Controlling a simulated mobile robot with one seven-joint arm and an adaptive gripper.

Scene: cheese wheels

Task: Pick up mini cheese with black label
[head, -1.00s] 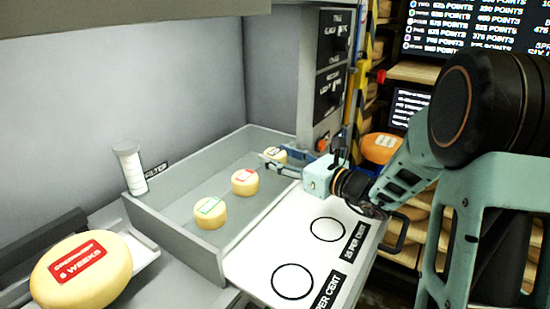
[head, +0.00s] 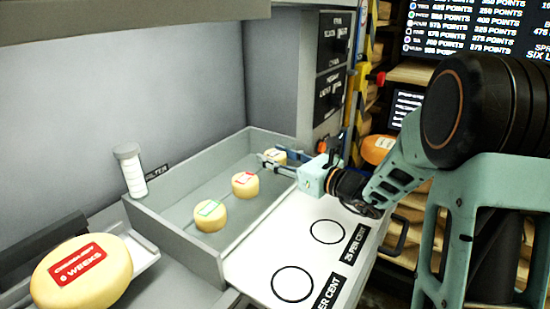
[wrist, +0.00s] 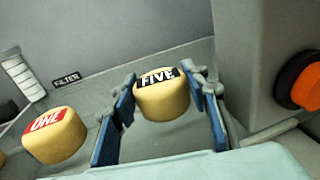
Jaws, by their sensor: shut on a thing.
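The mini cheese with the black label (head: 276,155) sits at the far right end of the grey tray (head: 178,237). In the wrist view this cheese (wrist: 162,101) shows a black label reading FIVE. My gripper (head: 271,161) reaches in from the right and is shut on it. In the wrist view the blue fingers of my gripper (wrist: 166,98) stand on either side of the cheese. The cheese looks upright; whether it still touches the tray floor is hard to tell. The red-label mini cheese (head: 245,185), reading ONE, and the green-label mini cheese (head: 210,215) stand in the same tray.
A white cylinder (head: 131,170) stands beside the tray's back left corner. A large cheese with a red label (head: 80,272) lies at lower left. A white board (head: 262,262) with black circles lies right of the tray. A grey cabinet wall rises close behind my gripper.

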